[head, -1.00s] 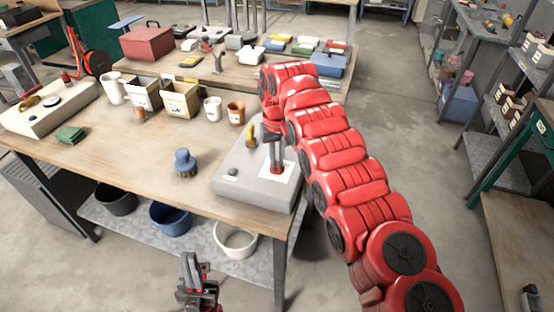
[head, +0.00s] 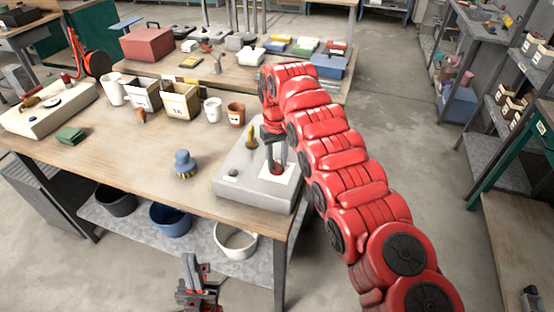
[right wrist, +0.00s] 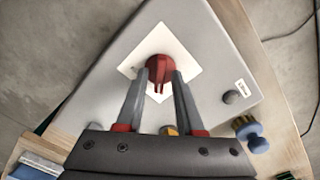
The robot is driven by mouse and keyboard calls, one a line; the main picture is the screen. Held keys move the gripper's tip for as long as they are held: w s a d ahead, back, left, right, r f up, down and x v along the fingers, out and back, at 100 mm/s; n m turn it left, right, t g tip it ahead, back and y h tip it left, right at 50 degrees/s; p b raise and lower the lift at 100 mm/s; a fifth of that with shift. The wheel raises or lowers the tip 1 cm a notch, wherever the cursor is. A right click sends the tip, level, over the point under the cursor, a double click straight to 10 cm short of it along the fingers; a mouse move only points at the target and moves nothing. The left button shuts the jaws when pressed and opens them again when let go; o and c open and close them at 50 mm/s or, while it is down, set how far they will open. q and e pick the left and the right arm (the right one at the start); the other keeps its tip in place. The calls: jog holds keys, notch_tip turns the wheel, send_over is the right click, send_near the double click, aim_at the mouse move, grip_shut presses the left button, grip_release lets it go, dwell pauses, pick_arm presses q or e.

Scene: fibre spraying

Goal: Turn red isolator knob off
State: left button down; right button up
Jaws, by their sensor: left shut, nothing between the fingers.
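The red isolator knob (right wrist: 159,68) sits on a white square plate (right wrist: 184,54) on the sloped top of a grey box (head: 232,185). The knob also shows in the head view (head: 277,169), partly hidden by the fingers. Its grip bar points towards my wrist in the right wrist view. My right gripper (right wrist: 160,75) is open, with one finger on each side of the knob. A gap shows between the fingers and the grip bar; whether the tips touch the knob's rim I cannot tell. My left gripper (head: 198,287) is shut and empty, low in front of the table.
A yellow-handled part (head: 251,137) and a dark round button (right wrist: 231,97) are on the box. A blue knob-like item (head: 185,162) stands on the table to its left. Cups and cartons (head: 180,102) stand further back. Bins (head: 235,240) sit on the lower shelf.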

aim_at(277, 163)
jog(key=shift+o, duration=0.2)
jog(key=shift+r, duration=0.25)
notch_tip(277, 163, up, 2)
jog(key=shift+a+r, duration=0.1)
notch_tip(277, 163, up, 15)
jog(key=p, duration=1.4)
jog(key=shift+p, duration=0.3)
jog(key=shift+f, duration=0.25)
